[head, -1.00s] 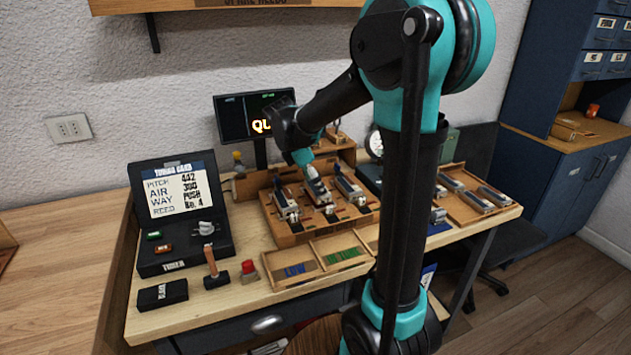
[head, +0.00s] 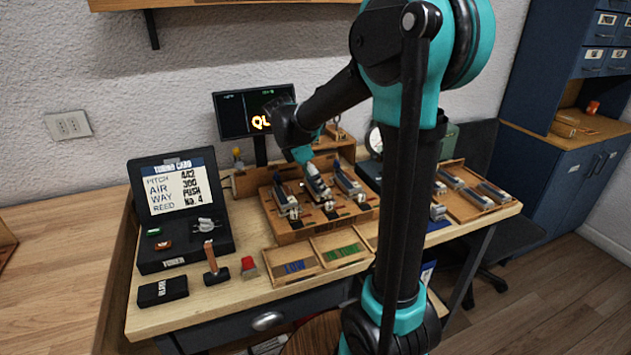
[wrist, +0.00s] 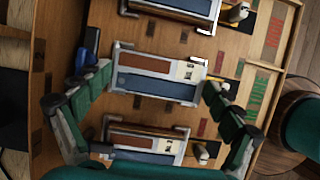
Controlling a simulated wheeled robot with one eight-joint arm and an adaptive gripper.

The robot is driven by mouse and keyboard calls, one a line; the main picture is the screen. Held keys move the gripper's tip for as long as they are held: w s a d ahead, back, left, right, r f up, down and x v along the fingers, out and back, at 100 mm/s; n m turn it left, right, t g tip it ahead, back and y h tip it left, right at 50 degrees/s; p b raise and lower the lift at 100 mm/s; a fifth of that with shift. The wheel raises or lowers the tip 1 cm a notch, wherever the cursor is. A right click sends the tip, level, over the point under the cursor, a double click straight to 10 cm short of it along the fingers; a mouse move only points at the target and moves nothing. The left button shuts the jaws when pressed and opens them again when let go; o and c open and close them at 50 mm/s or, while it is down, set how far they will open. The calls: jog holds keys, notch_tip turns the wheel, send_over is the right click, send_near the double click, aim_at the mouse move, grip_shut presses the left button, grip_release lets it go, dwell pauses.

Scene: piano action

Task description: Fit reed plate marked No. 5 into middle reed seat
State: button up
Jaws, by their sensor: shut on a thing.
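A wooden reed block (head: 283,238) stands on the workbench with three reed seats side by side, each with a metal-and-blue plate. My gripper (head: 309,160) is over the middle seat. In the wrist view, my gripper (wrist: 158,80) is shut on the ends of a reed plate (wrist: 155,88), silver with a dark blue strip. The plate lies over the middle seat, between the two outer plates (wrist: 175,8) and (wrist: 145,145). It has a small white label whose writing is too small to read. Whether the plate is fully down in the seat I cannot tell.
A tuner case (head: 180,190) with a card reading "REED No. 4" stands at left. A hammer (head: 213,264) and a red-topped piece (head: 248,266) lie in front. A parts tray (head: 318,256) sits before the block. More plates lie in a wooden tray (head: 512,200) at right.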

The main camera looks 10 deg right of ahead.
jog(key=shift+f, duration=0.5)
dwell(1.0)
jog(key=o, duration=0.9)
jog(key=shift+r, duration=0.1)
jog(key=v, duration=1.1)
jog(key=shift+a+r, duration=0.2)
jog(key=shift+r, duration=0.15)
